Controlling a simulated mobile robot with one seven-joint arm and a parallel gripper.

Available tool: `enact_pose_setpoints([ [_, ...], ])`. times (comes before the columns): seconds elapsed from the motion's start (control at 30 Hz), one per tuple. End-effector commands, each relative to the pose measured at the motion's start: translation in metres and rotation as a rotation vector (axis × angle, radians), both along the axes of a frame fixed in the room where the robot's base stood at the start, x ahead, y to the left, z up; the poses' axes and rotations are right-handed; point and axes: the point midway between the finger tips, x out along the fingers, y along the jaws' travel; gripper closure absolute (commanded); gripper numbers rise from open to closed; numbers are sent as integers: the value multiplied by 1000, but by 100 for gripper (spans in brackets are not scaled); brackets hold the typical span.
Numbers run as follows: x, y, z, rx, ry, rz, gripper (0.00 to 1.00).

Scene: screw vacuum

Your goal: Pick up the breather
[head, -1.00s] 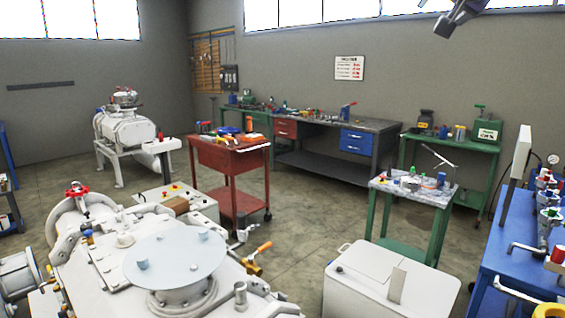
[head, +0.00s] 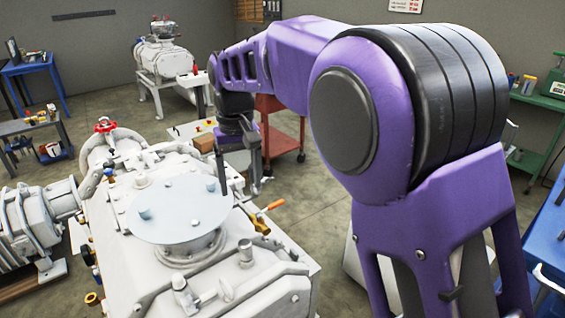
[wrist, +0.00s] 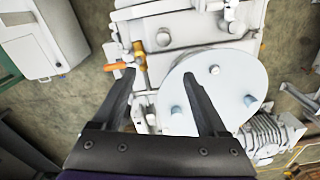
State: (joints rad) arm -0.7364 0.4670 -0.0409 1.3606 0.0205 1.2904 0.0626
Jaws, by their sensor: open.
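My gripper (head: 240,188) is open and empty above the white pump (head: 110,215), beside the round pale plate (head: 180,215). In the wrist view its two fingers (wrist: 158,78) are spread, one overlapping the plate (wrist: 225,95) and the other near the orange-handled valve (wrist: 138,52). I cannot tell for certain which part is the breather. A short upright capped fitting (head: 246,254) on the pump, right of and nearer than the plate, may be it. Small blue-grey pegs (head: 144,213) stand on the plate.
The orange-handled valve (head: 268,210) sticks out at the pump's right edge. A red cart (head: 285,135) stands behind. My purple arm hides much of the right side. A white box (wrist: 35,40) is at the upper left of the wrist view.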

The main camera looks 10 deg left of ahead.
Motion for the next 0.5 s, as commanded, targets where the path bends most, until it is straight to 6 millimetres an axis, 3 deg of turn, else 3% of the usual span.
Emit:
enact_pose_setpoints([
  [0.17, -4, -1, -23, -18, 23, 4, 25],
  [0.5, -5, -1, -96, -20, 22, 3, 25],
])
